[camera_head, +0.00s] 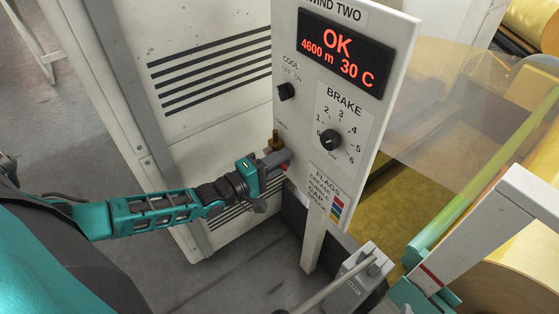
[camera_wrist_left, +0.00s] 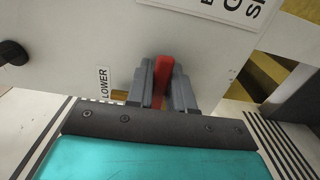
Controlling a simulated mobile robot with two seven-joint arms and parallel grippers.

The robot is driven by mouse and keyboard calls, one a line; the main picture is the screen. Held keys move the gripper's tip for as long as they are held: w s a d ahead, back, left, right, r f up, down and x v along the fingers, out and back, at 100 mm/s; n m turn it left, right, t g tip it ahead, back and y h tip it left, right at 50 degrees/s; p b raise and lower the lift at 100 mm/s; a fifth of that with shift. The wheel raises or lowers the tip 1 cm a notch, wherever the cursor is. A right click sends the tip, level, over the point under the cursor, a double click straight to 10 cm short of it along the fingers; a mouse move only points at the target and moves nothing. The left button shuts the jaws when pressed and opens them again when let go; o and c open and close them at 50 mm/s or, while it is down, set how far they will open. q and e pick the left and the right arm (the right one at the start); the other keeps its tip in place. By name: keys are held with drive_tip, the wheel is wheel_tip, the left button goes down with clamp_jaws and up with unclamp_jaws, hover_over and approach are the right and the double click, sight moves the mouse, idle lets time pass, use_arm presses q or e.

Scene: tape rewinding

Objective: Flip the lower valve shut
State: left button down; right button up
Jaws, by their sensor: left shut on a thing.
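The lower valve shows as a brass fitting (camera_head: 276,142) at the left edge of the white control panel (camera_head: 310,110) in the head view. Its red lever (camera_wrist_left: 163,78) stands between my left gripper's grey fingers in the wrist view. My left gripper (camera_head: 283,160) is shut on the red lever, close against the panel. In the wrist view the fingers (camera_wrist_left: 163,88) sit on both sides of the lever, beside the LOWER label (camera_wrist_left: 103,82). The fingers hide part of the lever and the valve body. My right gripper is not in view.
The panel's display (camera_head: 345,55) reads OK, 4600 m, 30 C. A COOL knob (camera_head: 286,91) sits above the valve, and a BRAKE dial (camera_head: 330,140) to its right. A grey box with a lever (camera_head: 355,280) stands below. Gold rolls (camera_head: 500,150) lie at right. Floor is clear at lower left.

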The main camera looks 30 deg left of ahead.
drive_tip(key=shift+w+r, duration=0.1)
use_arm(q)
drive_tip(key=c, duration=1.1)
unclamp_jaws()
drive_tip(key=shift+p+v, duration=0.75)
drive_tip(key=shift+v, duration=5.75)
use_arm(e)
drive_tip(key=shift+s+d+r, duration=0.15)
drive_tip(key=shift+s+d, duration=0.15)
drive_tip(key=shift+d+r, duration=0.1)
